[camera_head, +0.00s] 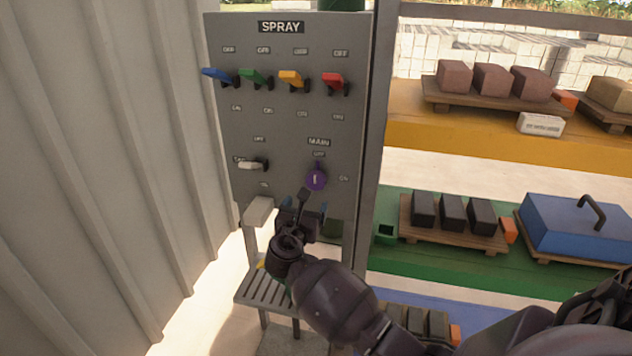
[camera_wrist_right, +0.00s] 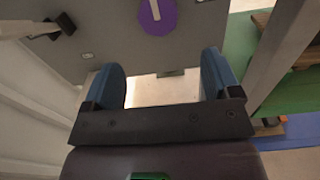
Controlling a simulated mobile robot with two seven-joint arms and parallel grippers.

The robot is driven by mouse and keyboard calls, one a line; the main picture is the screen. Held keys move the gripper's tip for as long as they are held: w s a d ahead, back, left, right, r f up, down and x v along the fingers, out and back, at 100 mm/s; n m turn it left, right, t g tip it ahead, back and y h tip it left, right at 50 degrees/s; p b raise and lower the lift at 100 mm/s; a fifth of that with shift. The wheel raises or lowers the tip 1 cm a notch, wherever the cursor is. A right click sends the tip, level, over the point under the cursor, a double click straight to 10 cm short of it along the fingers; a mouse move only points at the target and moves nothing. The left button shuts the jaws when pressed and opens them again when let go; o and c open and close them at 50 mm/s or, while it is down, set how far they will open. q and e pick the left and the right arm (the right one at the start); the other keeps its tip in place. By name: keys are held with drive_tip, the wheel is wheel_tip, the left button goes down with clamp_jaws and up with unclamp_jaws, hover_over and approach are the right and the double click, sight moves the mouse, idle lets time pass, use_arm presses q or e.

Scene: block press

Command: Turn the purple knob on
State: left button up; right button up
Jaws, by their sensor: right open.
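The purple knob (camera_head: 316,179) is on the lower right of the grey SPRAY panel (camera_head: 290,125), under the MAIN label. Its white pointer mark stands about upright, toward the label above it. In the right wrist view the knob (camera_wrist_right: 158,15) is at the top edge, partly cut off, beyond the fingertips. My right gripper (camera_head: 303,210) is just below the knob, apart from it. In the wrist view its two blue fingers (camera_wrist_right: 165,80) are spread with nothing between them. My left gripper is not in view.
Blue, green, yellow and red levers (camera_head: 333,80) line the panel's upper half. A white lever (camera_head: 252,164) sits left of the knob. A slatted stool (camera_head: 268,291) stands below. Shelves with blocks and a blue lidded box (camera_head: 570,228) are at right. A corrugated wall (camera_head: 90,150) is at left.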

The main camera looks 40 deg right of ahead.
sight(315, 184)
drive_tip(key=x, duration=0.3)
drive_tip(key=b+x, duration=0.1)
drive_tip(key=x, duration=0.5)
drive_tip(key=shift+w+d+r+b, duration=0.2)
drive_tip(key=shift+w+r+b, duration=0.1)
drive_tip(key=shift+r, duration=0.1)
drive_tip(key=shift+w+d+r, duration=0.1)
drive_tip(key=shift+w+d, duration=0.3)
drive_tip(key=shift+d, duration=0.15)
drive_tip(key=c, duration=0.9)
